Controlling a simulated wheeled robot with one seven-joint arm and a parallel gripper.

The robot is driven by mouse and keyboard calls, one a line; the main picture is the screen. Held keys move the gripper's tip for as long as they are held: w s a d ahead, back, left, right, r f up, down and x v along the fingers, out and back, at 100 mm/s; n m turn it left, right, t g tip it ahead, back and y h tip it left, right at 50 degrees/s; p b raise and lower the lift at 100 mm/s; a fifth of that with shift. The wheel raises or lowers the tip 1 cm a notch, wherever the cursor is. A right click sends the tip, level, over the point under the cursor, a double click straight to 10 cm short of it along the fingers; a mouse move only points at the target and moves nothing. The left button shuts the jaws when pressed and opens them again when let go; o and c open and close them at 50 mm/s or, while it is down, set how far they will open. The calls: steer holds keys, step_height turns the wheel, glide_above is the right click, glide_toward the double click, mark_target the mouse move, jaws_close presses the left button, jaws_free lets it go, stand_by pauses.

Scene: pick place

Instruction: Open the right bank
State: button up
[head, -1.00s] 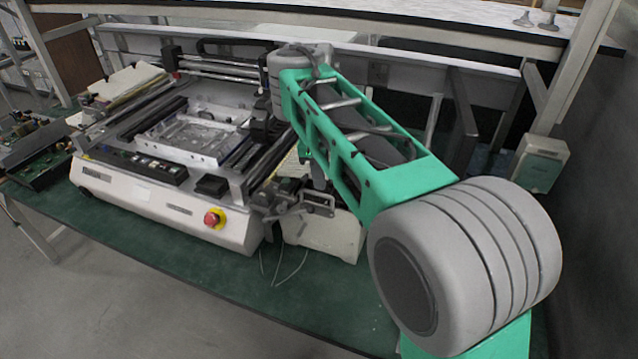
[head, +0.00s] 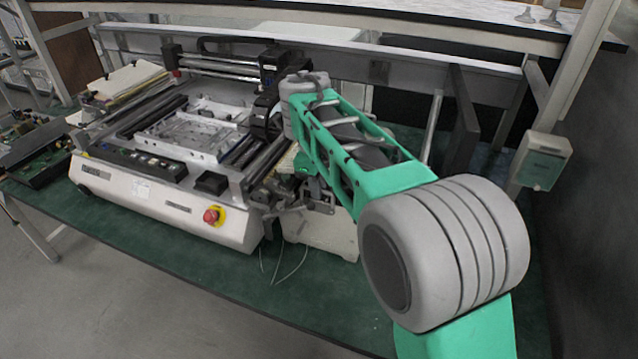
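The white pick-and-place machine (head: 160,200) stands on the green bench top. Its right bank (head: 285,190) is the row of dark metal parts along its right side. A small metal bracket (head: 322,200) sits at the front end of this bank, above a pale box (head: 325,235). My green and grey arm reaches in from the lower right and covers the rear of the bank. A small green part of my arm shows just above the bracket. My gripper is there, mostly hidden behind the arm and among dark parts. I cannot make out its fingers or whether it touches the bracket.
A red stop button (head: 212,215) sits on the machine's front right corner. Thin cables hang below the bank. A green circuit board (head: 35,150) and papers (head: 125,82) lie at left. A shelf (head: 400,28) runs above the bench. The bench's front right is clear.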

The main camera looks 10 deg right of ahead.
jaws_close()
stand_by(1.1)
